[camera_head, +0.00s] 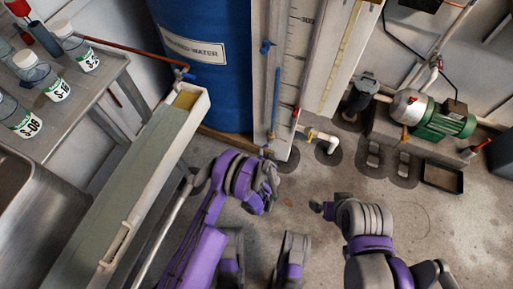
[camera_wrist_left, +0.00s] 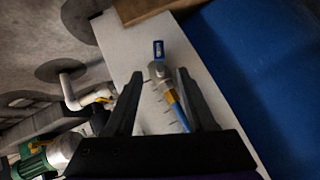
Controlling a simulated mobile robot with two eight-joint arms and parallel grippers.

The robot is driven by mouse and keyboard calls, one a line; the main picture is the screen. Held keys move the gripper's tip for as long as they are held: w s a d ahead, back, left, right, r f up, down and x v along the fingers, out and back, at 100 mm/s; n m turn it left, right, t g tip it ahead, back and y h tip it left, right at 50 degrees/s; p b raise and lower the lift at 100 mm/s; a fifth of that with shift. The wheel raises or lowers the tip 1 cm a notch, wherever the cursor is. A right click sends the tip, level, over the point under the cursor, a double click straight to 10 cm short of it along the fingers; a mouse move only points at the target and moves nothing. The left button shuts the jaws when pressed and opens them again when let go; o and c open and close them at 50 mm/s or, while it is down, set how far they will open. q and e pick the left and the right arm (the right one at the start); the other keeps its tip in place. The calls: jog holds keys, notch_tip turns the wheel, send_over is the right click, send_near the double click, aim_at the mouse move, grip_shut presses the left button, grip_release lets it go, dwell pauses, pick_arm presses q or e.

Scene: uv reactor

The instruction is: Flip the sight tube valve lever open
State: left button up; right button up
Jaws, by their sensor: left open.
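The sight tube valve shows in the left wrist view as a small metal body with a blue lever (camera_wrist_left: 158,49) on the white panel. The sight tube (camera_wrist_left: 178,112), with blue liquid, runs from it; the tube also shows in the head view (camera_head: 275,95). My left gripper (camera_wrist_left: 158,76) is open, its black fingers either side of the valve in that picture; I see no contact. In the head view the left gripper (camera_head: 268,183) is just below the panel's lower end. My right gripper (camera_head: 318,207) is further right above the floor, its jaws unclear.
A blue water barrel (camera_head: 205,65) stands left of the panel (camera_head: 286,140). A red-handled valve (camera_head: 296,112) and white pipe (camera_head: 325,139) are on its right. A green pump (camera_head: 440,119) is further right. A bench (camera_head: 85,100) with jars lies left.

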aim_at(266, 147)
pick_arm(q)
jog(key=b+x, duration=0.2)
jog(key=x, duration=0.9)
jog(key=shift+s+f+b, duration=0.1)
jog(key=shift+b, duration=0.3)
grip_shut()
